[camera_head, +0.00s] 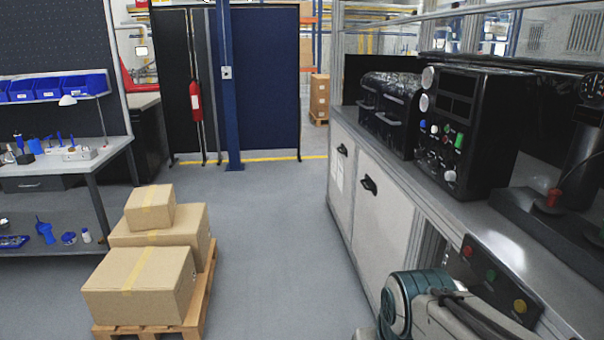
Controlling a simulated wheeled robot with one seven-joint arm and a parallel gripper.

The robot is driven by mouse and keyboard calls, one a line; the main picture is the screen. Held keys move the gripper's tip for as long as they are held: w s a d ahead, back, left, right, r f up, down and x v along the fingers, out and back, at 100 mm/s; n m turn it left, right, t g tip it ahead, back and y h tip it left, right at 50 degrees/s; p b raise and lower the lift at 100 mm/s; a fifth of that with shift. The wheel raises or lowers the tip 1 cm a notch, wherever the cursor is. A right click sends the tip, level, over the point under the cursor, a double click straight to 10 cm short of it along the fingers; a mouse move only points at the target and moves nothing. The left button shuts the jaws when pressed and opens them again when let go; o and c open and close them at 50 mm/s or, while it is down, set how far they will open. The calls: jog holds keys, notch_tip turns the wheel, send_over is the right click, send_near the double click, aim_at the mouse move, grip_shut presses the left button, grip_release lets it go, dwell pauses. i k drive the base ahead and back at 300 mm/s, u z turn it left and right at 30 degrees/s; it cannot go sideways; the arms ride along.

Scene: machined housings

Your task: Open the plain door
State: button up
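The plain door (383,232) is the nearer pale grey cabinet door under the workbench on the right. It looks shut, and its face is bare except for a black handle (369,184) near its upper left corner. A farther door (343,195) beside it has a white paper on it and its own black handle (342,150); it also looks shut. Part of my arm shows at the bottom right, in front of the workbench. My gripper's fingers are not in view.
The workbench top (432,178) carries black machines, including a control box (470,125). A button panel (497,282) is at the lower right. Boxes on a pallet (203,305) stand at left, near a side table (70,165). The grey floor (270,240) between is clear.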

aim_at(383, 214)
jog(key=i, duration=3.45)
